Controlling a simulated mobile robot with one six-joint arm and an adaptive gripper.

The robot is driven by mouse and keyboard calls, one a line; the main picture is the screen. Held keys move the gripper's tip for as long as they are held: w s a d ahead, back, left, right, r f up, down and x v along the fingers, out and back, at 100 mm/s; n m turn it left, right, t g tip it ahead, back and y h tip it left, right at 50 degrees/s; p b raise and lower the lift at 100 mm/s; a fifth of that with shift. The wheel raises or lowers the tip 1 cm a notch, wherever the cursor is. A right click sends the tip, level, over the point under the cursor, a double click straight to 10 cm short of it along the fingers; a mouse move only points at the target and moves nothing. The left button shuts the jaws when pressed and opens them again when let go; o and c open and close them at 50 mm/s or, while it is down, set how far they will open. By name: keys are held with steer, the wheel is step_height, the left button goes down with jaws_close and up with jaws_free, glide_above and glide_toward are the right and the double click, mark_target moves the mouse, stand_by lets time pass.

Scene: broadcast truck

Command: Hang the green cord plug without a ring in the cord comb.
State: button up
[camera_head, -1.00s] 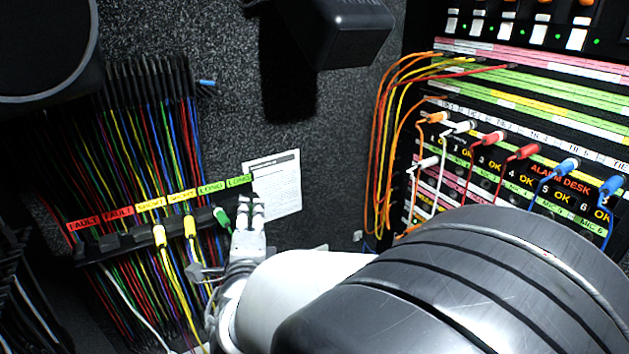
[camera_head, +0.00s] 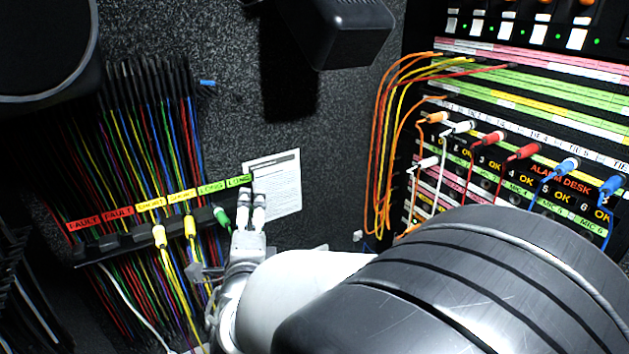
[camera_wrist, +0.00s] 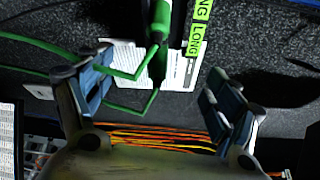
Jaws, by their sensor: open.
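The cord comb (camera_head: 130,240) is a dark bar on the left wall with red, yellow and green labels. A green plug (camera_head: 221,217) hangs at its green LONG labels, just left of my gripper (camera_head: 251,204). In the wrist view my gripper (camera_wrist: 158,70) is open. A green plug (camera_wrist: 160,18) is at the top, close to a LONG label, and a dark tip with green cord (camera_wrist: 130,73) reaches between the spread fingers without visible finger contact. I cannot tell whether both views show the same plug, or make out any ring.
A white paper sheet (camera_head: 283,190) is on the wall beside my gripper. A patch panel (camera_head: 520,150) with plugged cords stands at the right.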

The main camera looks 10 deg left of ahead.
steer(key=shift+s+d, duration=0.15)
stand_by(0.3)
steer(key=s+d, duration=0.5)
steer(key=shift+s+d+b, duration=0.2)
steer(key=shift+b, duration=0.2)
stand_by(0.7)
